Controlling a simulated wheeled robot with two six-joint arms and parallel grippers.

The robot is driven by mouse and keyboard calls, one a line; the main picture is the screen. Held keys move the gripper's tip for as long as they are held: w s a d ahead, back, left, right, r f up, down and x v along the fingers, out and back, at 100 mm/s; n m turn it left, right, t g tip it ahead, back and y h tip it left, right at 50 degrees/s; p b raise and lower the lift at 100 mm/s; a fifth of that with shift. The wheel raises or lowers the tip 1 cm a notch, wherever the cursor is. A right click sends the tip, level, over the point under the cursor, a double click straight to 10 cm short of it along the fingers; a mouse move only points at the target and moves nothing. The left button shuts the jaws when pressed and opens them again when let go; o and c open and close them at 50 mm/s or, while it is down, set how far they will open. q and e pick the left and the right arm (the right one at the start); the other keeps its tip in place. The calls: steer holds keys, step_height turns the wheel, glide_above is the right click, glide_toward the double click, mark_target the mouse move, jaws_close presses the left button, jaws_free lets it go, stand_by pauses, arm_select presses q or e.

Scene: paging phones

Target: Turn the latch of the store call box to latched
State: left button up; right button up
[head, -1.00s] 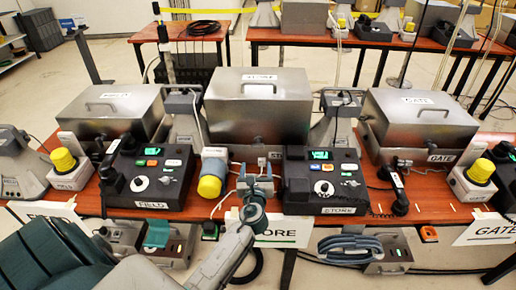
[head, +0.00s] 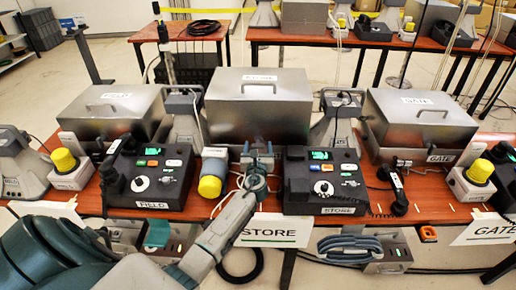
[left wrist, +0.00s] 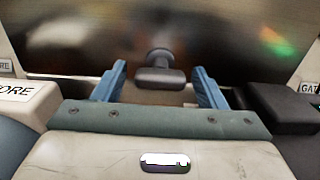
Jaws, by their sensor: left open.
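The store call box (head: 270,98) is the large silver metal case with a top handle at the centre of the head view. Its latch (left wrist: 159,76) shows in the left wrist view as a dark round post with a crossbar lying level, in front of the shiny case front. My left gripper (head: 263,150) is in front of that case, low, between the STORE phone and the yellow-ended cylinder. In the left wrist view its blue fingers (left wrist: 159,86) are open, one on each side of the latch, with gaps to both. In the head view the gripper largely hides the latch. My right gripper is out of view.
The STORE phone (head: 326,183) stands right of my gripper, and the yellow-and-grey cylinder (head: 213,174) close to its left. The FIELD case (head: 112,108) and GATE case (head: 417,118) stand on either side. Grey horn speakers (head: 183,126) stand between the cases.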

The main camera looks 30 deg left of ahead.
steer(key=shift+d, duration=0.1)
arm_select(q)
steer(key=c, duration=1)
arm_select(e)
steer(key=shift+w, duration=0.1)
